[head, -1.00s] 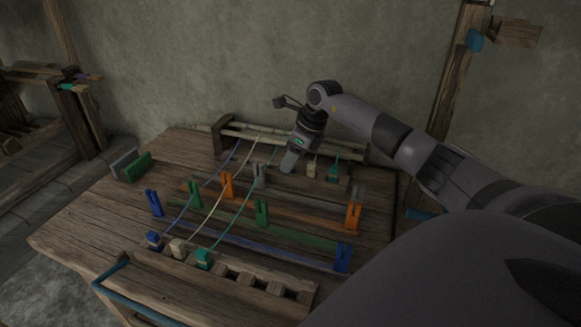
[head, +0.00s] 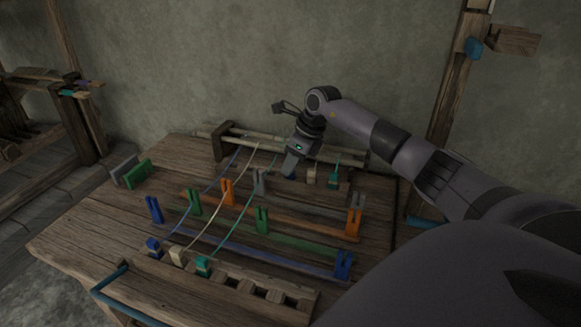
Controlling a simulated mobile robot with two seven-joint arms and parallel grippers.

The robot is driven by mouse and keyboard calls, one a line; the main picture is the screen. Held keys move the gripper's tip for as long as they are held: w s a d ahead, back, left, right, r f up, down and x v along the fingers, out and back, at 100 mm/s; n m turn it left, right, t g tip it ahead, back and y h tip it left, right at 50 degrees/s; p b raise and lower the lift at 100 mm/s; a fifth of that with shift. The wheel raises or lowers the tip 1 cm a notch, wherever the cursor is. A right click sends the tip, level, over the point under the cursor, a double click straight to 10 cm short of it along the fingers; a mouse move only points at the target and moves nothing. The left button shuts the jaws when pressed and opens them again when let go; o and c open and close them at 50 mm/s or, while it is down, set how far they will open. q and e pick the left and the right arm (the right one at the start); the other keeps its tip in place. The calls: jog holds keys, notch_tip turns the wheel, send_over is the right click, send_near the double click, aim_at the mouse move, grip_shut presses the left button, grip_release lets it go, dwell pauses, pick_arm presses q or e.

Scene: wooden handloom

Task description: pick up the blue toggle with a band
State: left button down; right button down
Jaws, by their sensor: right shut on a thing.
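My right gripper (head: 290,171) reaches down at the back of the wooden table. It is shut on a small blue toggle, mostly hidden by the fingers; a bit of blue shows at the fingertips. Whether the toggle is clear of the table is too small to tell. A cream toggle (head: 311,175) and a teal toggle (head: 334,178) with a band stand just to its right. Another blue toggle (head: 153,245) sits at the front left, with a blue strand running back from it. My left gripper is not in view.
Upright clips in blue (head: 154,209), green (head: 195,202), orange (head: 227,191) and grey (head: 260,182) stand mid-table, with long coloured bars between clips. A slotted wooden rack (head: 255,285) lies along the front edge. A wooden rail frame (head: 222,143) stands behind the gripper.

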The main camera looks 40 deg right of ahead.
notch_tip(320, 180, up, 19)
jog(key=p, duration=0.1)
dwell(0.9)
